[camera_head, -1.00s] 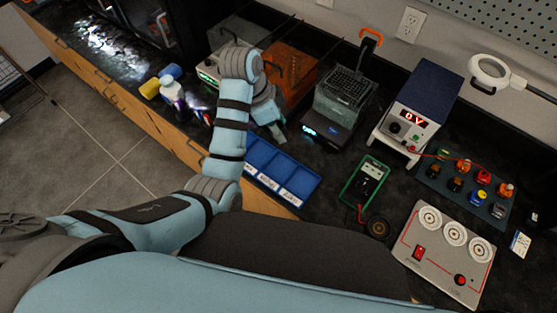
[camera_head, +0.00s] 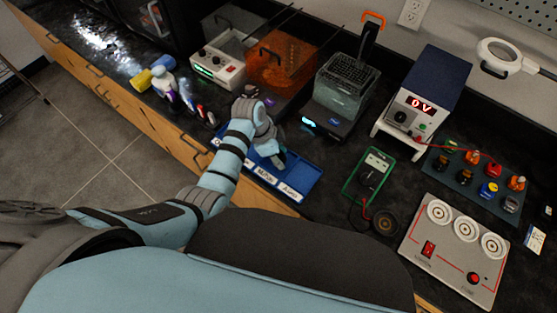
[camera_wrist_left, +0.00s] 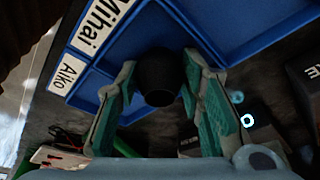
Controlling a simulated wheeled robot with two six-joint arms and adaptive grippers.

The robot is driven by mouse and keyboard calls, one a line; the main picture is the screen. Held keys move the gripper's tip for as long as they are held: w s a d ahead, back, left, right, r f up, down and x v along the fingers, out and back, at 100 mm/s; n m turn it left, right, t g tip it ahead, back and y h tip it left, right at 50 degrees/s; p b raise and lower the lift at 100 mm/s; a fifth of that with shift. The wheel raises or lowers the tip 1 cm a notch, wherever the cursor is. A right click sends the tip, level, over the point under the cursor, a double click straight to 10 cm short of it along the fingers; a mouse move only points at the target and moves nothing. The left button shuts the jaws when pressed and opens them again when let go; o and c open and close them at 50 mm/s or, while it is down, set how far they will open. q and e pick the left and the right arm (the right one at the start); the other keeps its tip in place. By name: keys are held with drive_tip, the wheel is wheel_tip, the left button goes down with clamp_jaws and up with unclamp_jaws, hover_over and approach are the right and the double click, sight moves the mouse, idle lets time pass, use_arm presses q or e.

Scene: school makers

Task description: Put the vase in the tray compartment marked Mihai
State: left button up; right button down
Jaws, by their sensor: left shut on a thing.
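The blue tray (camera_head: 305,182) lies on the dark counter, its labels along the near edge. In the left wrist view, the tray (camera_wrist_left: 240,22) shows the label Mihai (camera_wrist_left: 105,22) and, beside it, the label Aiko (camera_wrist_left: 68,72). My left gripper (camera_head: 277,160) is over the tray in the head view. In the left wrist view its teal fingers are shut on the dark, round-ended vase (camera_wrist_left: 160,78), which is over the tray. I cannot tell its height or exactly which compartment is below. The vase is not clear in the head view. My right gripper is out of view.
An orange tank (camera_head: 282,60), a basket bath (camera_head: 345,85) and a power supply (camera_head: 425,95) stand behind. A green meter (camera_head: 370,175) lies right of the tray.

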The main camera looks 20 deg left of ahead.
use_arm(q)
drive_tip(key=shift+r, duration=0.2)
drive_tip(key=shift+f, duration=0.1)
drive_tip(key=o, duration=0.4)
drive_tip(key=shift+f, duration=0.1)
drive_tip(key=shift+o, duration=0.7)
drive_tip(key=p+v, duration=0.3)
drive_tip(key=v, duration=0.9)
drive_tip(key=shift+r, duration=0.3)
